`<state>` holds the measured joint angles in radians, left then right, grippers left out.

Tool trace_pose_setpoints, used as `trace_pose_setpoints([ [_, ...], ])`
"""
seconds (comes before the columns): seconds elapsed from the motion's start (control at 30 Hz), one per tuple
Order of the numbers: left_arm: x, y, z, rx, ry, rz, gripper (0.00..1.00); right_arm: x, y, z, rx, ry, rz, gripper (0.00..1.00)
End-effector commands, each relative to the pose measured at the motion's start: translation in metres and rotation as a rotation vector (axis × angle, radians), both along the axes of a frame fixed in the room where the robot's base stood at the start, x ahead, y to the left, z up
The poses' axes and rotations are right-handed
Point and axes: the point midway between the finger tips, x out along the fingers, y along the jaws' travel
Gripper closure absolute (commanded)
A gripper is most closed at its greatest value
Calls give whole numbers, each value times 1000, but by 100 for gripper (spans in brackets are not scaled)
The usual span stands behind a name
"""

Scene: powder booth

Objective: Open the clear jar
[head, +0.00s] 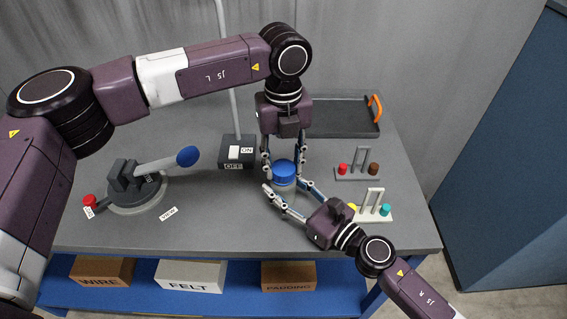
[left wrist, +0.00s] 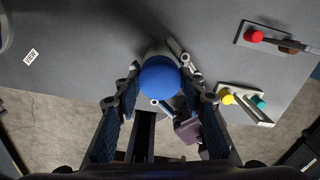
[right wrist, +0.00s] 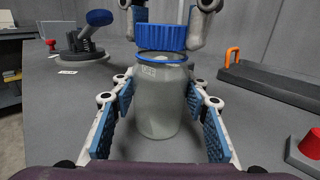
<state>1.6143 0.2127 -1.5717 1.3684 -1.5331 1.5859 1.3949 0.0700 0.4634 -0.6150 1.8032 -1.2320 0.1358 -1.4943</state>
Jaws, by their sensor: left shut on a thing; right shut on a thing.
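The clear jar (right wrist: 160,100) stands upright on the grey table, with a blue ring round its neck. Its ribbed blue lid (right wrist: 160,37) sits at the top, just above that ring; I cannot tell whether it is still seated. My left gripper (head: 285,168) comes down from above and is shut on the lid, one finger on each side; the lid's round top (left wrist: 160,78) fills the space between its fingers. My right gripper (right wrist: 160,98) comes in low from the front right and is shut around the jar's body. In the head view the fingers partly hide the jar.
A grey tray with an orange handle (head: 375,107) lies behind. Small peg stands (head: 357,170) with coloured knobs are close on the right. A switch box (head: 237,151) and a lever device with a blue knob (head: 188,156) stand left. Labelled boxes sit on the shelf below.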

Motion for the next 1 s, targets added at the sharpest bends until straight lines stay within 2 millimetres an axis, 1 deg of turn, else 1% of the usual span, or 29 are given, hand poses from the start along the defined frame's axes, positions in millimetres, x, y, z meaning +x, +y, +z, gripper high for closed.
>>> trace_pose_setpoints([
  [0.5,0,0,18,0,-1,0,92,0,0,0,0,0,1,100],
  [0.87,0,0,20,0,0,-1,92,0,0,0,0,0,1,100],
  [1.0,1,-1,28,-1,-2,0,92,0,0,0,0,0,1,100],
])
